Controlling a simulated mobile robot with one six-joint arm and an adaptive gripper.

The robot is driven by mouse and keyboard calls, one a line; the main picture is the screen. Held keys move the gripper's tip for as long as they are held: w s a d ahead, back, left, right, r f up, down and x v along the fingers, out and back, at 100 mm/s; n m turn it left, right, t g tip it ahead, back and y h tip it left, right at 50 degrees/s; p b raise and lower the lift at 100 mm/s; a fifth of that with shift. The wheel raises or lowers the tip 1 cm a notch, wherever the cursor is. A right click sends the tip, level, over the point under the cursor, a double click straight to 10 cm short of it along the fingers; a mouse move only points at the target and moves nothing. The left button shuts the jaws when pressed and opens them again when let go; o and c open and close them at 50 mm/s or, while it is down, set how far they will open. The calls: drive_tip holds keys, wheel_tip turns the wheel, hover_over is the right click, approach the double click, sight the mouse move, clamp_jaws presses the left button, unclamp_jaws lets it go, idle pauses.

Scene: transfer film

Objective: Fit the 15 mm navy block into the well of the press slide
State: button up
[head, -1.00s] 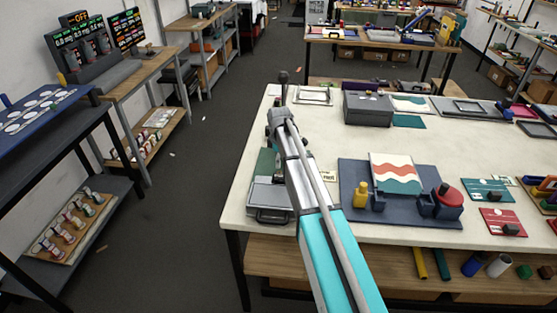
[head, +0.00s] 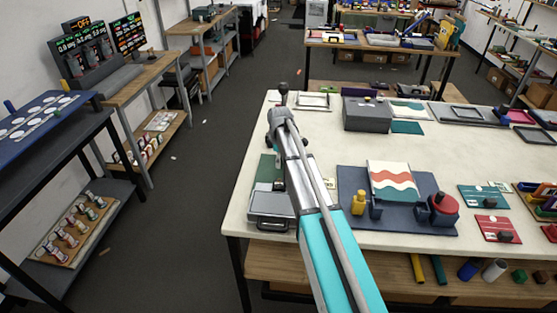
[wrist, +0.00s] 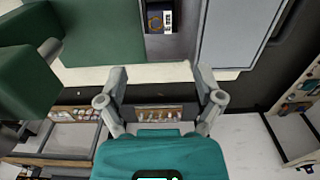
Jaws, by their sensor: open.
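My gripper shows in the wrist view (wrist: 160,78) with its two grey fingers spread apart and nothing between them. In the head view my arm reaches over the left end of the white table, and I cannot make out the fingertips. Large dark green parts (wrist: 105,28) fill the upper left of the wrist view. Beside them is a dark recess (wrist: 162,45) with a yellow ring mark and a white label. A green plate (head: 266,168) and a grey tray (head: 270,204) lie left of my arm. I cannot clearly identify the navy block or the slide's well.
A navy board (head: 388,215) with a yellow piece, a wavy striped card (head: 393,180) and a red round part (head: 443,203) lies right of my arm. A grey box (head: 367,115) stands farther back. The white tabletop (head: 325,140) between them is largely clear.

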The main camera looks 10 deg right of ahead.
idle(0.3)
drive_tip(key=s+m, duration=1.4)
drive_tip(key=s, duration=1.5)
drive_tip(key=shift+a, duration=0.15)
drive_tip(key=shift+s, duration=0.1)
wheel_tip(320, 180, down, 6)
drive_tip(key=b, duration=0.6)
